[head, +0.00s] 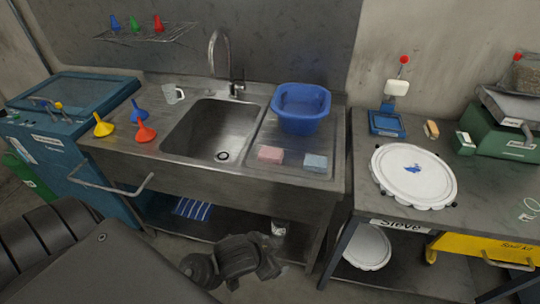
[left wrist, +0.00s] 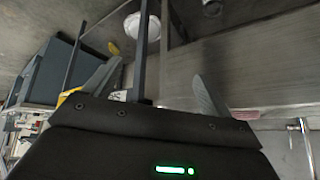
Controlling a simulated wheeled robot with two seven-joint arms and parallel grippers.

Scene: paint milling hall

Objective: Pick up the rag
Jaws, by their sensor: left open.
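A blue cloth with white stripes (head: 192,209), which looks like the rag, lies on the lower shelf under the sink, toward its left. My left gripper (head: 262,256) is low in front of the sink bench, to the right of the rag and apart from it. In the left wrist view its two fingers (left wrist: 152,86) are spread with nothing between them. I cannot make out the rag in the left wrist view. My right gripper is not in view.
A small can (head: 279,228) stands on the lower shelf near my left gripper. The sink bench's front rail (head: 115,186) sticks out at the left. A blue basin (head: 301,107), pink sponge (head: 270,154) and blue sponge (head: 316,162) are on the drainboard. A side table (head: 400,212) stands right.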

